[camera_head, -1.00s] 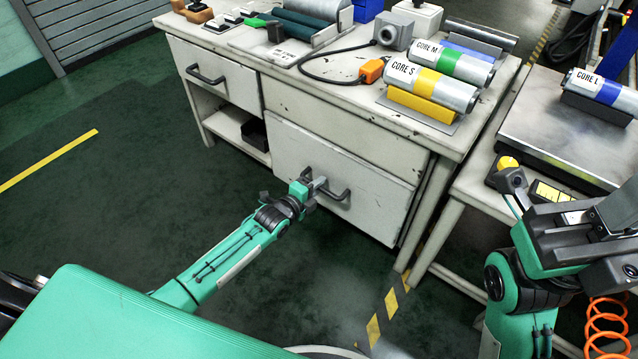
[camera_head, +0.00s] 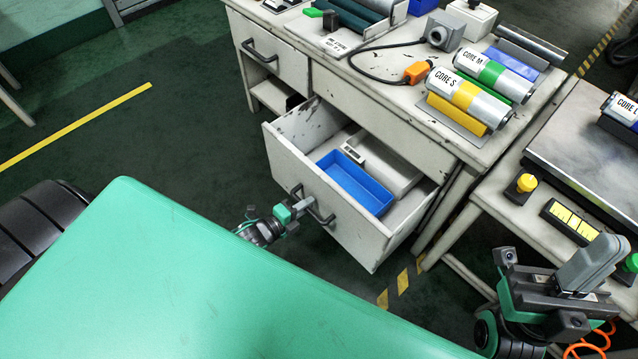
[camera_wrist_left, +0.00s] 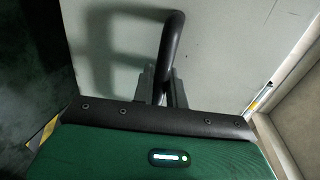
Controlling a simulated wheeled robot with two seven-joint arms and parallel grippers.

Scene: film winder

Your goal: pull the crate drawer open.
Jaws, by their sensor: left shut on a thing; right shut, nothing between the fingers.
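The crate drawer (camera_head: 350,228) in the lower right of the workbench stands pulled out, its inside visible from above. A blue bin (camera_head: 354,182) and a pale grey box (camera_head: 385,163) with a label lie inside it. My left gripper (camera_head: 303,205) is shut on the drawer's dark bar handle (camera_head: 320,208). In the left wrist view the two fingers (camera_wrist_left: 160,88) close around the black handle (camera_wrist_left: 173,45) against the pale drawer front (camera_wrist_left: 225,50). My right gripper (camera_head: 592,262) is shut and empty at the lower right, in front of the side table.
The workbench top holds the CORE S roll (camera_head: 465,92), the CORE M roll (camera_head: 495,75) and an orange connector (camera_head: 417,72) on a cable. The side table (camera_head: 585,135) at right carries a yellow button (camera_head: 526,183). An upper left drawer (camera_head: 270,55) is shut.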

